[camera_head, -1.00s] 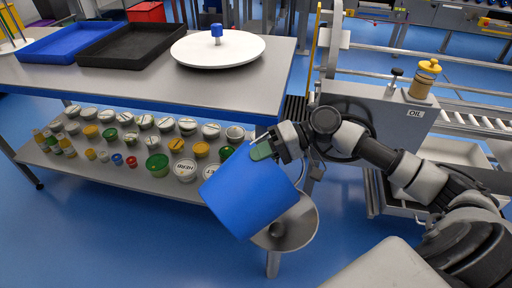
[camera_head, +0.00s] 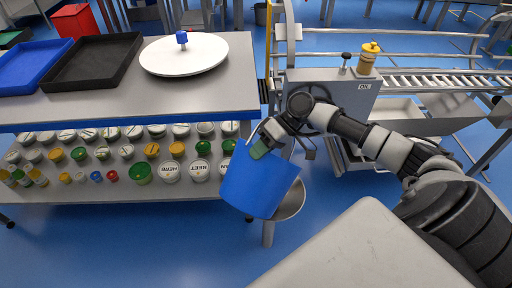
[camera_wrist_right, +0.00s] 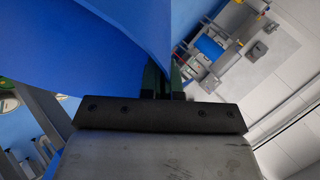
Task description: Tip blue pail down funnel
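The blue pail (camera_head: 254,186) is held in the air, tilted, in front of the grey funnel (camera_head: 291,203), and hides much of it. The funnel's bowl shows to the pail's right, with its post below. My right gripper (camera_head: 262,147) is shut on the pail's upper edge, its green fingertips at the wall. In the right wrist view the pail (camera_wrist_right: 75,45) fills the upper left, against the fingers (camera_wrist_right: 163,82). The pail's inside is hidden, and I cannot tell whether anything is running out. My left gripper is not in view.
A table (camera_head: 120,105) stands at left with black (camera_head: 93,62) and blue trays and a white turntable (camera_head: 184,56). Its lower shelf (camera_head: 100,190) holds several lidded tubs. A grey machine (camera_head: 335,92) with an oil bottle (camera_head: 367,58) stands behind my right arm.

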